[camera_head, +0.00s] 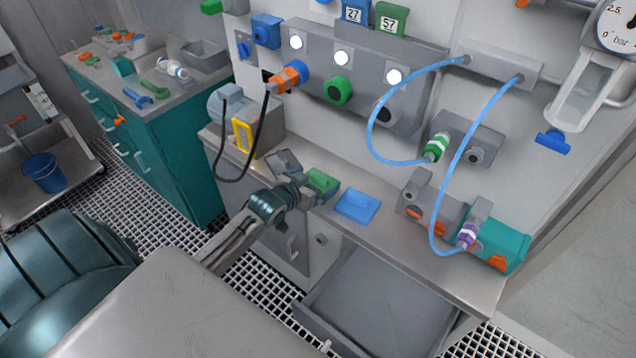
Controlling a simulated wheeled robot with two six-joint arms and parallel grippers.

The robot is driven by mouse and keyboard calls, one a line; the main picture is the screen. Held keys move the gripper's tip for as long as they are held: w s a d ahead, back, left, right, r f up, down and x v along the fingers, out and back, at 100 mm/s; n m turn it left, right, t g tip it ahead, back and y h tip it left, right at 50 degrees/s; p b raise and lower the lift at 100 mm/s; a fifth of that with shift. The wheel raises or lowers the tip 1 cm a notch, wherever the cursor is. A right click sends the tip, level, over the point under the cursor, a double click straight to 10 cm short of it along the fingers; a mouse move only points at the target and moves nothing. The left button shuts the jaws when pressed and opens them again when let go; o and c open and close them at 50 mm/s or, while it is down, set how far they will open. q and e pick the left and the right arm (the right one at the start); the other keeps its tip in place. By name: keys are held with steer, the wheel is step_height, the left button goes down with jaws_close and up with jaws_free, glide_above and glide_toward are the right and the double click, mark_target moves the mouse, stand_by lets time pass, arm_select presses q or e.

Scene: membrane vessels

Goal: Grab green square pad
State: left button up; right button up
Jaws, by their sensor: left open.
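The green square pad (322,180) lies on the grey counter, near its front edge. A blue square pad (357,205) lies just to the right of it. My left gripper (316,197) reaches in from the left and is open at the front side of the green pad. Its fingers overlap the pad's lower edge in the picture, and I cannot tell whether they touch it. My right gripper is not in view.
An open grey drawer (375,305) juts out below the counter. A black cable (266,125) hangs left of the pads. A teal cabinet (165,150) stands at the left.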

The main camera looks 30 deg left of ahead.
mark_target(316, 180)
arm_select(q)
steer(key=x, duration=0.3)
steer(key=shift+w+d+f, duration=0.1)
steer(key=shift+w+f, duration=0.05)
steer(key=shift+w, duration=0.15)
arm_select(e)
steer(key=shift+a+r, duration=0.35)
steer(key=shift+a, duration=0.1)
arm_select(q)
steer(key=c, duration=0.7)
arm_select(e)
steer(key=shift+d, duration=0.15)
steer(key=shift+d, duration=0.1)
